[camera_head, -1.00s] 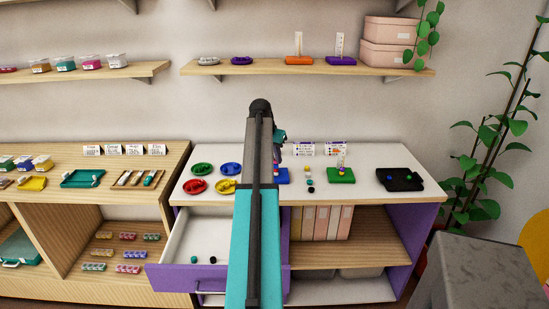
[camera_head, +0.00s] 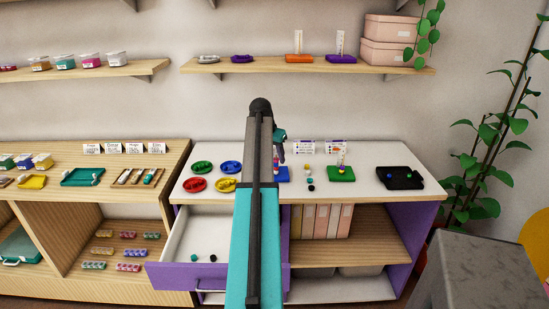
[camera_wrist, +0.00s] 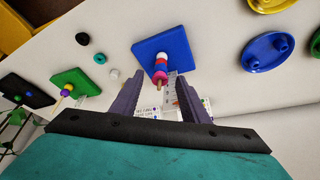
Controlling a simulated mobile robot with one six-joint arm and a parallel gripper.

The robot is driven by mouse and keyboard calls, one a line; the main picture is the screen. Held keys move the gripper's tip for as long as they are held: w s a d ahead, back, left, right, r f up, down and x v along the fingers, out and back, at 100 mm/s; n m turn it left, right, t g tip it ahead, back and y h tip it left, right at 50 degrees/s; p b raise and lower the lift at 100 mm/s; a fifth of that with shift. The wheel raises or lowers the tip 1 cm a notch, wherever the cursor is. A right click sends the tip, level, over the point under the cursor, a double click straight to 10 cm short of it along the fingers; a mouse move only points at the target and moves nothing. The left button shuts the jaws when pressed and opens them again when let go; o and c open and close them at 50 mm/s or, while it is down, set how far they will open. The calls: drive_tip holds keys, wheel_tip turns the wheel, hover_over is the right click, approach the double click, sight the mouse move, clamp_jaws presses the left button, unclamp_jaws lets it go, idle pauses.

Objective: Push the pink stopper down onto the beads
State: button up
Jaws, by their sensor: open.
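The blue board (camera_head: 283,174) lies on the white counter, partly hidden by my arm in the head view. It also shows in the wrist view (camera_wrist: 176,43). A peg with stacked red, white and blue beads (camera_wrist: 161,65) rises from it, its bare tip toward my gripper. The pink stopper seems to be the reddish-pink piece on this peg (camera_wrist: 158,76), but I cannot tell it clearly from the beads. My gripper (camera_wrist: 160,88) is open, its two purple fingers either side of the peg's tip end, holding nothing. In the head view my gripper (camera_head: 279,146) is above the blue board.
A green board (camera_head: 341,174) with its own beaded peg and a black tray (camera_head: 399,178) stand to the right. Loose beads (camera_head: 309,179) lie between the boards. Coloured dishes (camera_head: 231,167) are at left.

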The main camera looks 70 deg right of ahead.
drive_tip(key=shift+r, duration=0.1)
drive_tip(key=shift+v, duration=0.95)
drive_tip(key=b+v, duration=0.2)
drive_tip(key=v, duration=0.9)
drive_tip(key=shift+a+r, duration=0.25)
drive_tip(key=shift+r, duration=0.1)
